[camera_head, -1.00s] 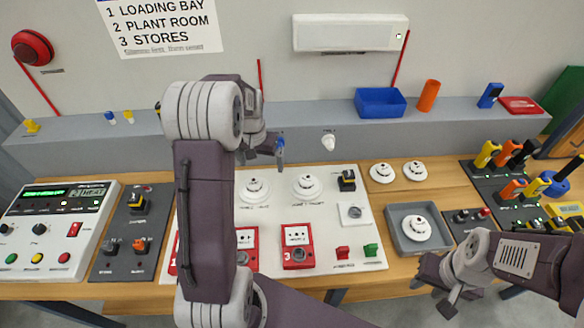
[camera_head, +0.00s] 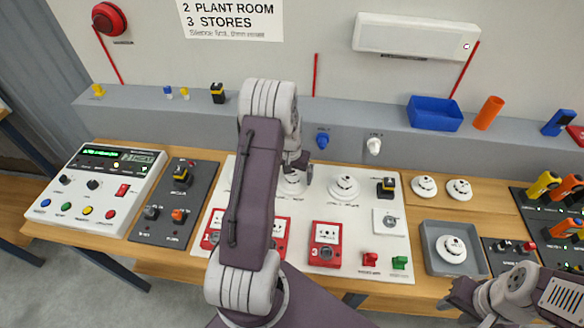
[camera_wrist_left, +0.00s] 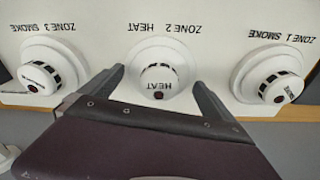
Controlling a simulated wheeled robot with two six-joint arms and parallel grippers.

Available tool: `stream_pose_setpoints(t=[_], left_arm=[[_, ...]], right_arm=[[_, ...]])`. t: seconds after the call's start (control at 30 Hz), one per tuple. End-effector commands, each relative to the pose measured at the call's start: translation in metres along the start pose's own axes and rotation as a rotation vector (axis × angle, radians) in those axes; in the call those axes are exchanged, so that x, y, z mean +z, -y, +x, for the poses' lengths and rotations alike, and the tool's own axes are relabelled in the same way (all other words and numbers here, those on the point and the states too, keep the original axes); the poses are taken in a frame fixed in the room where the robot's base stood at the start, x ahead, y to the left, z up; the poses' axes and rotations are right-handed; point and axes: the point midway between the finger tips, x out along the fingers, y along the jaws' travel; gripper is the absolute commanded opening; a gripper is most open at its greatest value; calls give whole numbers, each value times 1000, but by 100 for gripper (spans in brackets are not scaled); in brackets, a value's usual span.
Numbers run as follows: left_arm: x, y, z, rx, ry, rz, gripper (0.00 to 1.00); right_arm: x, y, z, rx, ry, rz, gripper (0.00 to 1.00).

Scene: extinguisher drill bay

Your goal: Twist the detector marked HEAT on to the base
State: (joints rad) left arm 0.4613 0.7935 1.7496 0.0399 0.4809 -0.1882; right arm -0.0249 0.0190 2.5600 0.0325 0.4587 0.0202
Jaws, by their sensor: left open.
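The detector marked HEAT (camera_wrist_left: 158,88) is a white disc with its label upside down in the left wrist view. It sits at the base labelled ZONE 2 HEAT (camera_wrist_left: 160,54) on the white panel; I cannot tell whether it is locked there. My left gripper (camera_wrist_left: 154,88) is open, with one finger on either side of this detector and no clear contact. In the head view my left gripper (camera_head: 295,170) is over the same detector (camera_head: 292,184), partly hiding it. My right gripper (camera_head: 462,302) is low at the right, its jaws unclear.
Smoke detectors flank it, ZONE 3 (camera_wrist_left: 48,68) and ZONE 1 (camera_wrist_left: 272,76). A grey tray (camera_head: 430,262) holds another white detector (camera_head: 451,248). Two more detectors (camera_head: 424,187) lie behind the tray. Red call points (camera_head: 325,246) and a control panel (camera_head: 98,185) share the bench.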

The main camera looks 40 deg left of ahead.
Motion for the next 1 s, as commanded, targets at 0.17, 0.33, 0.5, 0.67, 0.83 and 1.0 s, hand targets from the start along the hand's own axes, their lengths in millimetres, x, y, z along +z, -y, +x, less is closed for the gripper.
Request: stream_pose_setpoints(t=[0.17,0.33,0.5,0.67,0.83,1.0], left_arm=[[-1,0,2,0,-2,0,100],[-1,0,2,0,-2,0,81],[-1,0,2,0,-2,0,33],[0,0,2,15,-2,123,31],[0,0,2,22,-2,186,31],[-1,0,3,25,-2,214,31]], right_arm=[[0,0,0,0,0,0,36],[0,0,0,0,0,0,36],[0,0,0,0,0,0,36],[0,0,0,0,0,0,36],[0,0,1,0,0,0,36],[0,0,2,0,0,0,36]])
